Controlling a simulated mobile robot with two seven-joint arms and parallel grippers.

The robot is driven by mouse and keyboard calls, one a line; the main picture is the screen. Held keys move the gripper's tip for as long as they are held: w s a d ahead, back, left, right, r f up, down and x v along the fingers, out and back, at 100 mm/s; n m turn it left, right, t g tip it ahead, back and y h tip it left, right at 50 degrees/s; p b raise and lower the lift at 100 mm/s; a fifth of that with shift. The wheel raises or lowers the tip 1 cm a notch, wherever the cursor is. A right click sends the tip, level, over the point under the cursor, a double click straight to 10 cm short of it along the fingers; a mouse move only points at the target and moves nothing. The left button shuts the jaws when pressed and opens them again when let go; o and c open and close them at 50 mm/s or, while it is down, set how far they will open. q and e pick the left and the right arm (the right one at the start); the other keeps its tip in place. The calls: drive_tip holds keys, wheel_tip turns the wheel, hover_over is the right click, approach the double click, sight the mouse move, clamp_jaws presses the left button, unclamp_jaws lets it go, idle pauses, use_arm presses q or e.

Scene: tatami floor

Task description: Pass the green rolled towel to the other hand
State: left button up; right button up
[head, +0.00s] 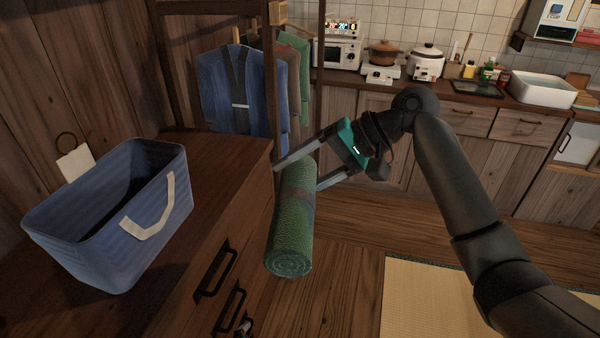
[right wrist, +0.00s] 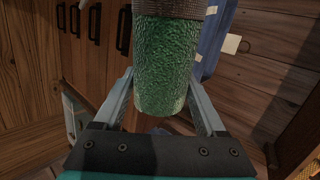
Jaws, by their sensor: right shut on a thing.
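The green rolled towel (head: 293,225) hangs nearly upright in the head view, beside the right edge of the wooden chest, with its spiral end facing down. My right gripper (head: 296,178) is shut on the towel around its upper part and holds it clear of the floor. In the right wrist view the towel (right wrist: 168,65) stands between the two fingers of my right gripper (right wrist: 163,100), with a darker band across it at the top. My left gripper is not in view.
A blue basket (head: 80,225) with a pale handle stands on the wooden chest (head: 225,165) at left. Clothes (head: 225,95) hang on a rack behind. A kitchen counter (head: 455,92) with a pot and cookers lines the back. Open floor lies right of the towel.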

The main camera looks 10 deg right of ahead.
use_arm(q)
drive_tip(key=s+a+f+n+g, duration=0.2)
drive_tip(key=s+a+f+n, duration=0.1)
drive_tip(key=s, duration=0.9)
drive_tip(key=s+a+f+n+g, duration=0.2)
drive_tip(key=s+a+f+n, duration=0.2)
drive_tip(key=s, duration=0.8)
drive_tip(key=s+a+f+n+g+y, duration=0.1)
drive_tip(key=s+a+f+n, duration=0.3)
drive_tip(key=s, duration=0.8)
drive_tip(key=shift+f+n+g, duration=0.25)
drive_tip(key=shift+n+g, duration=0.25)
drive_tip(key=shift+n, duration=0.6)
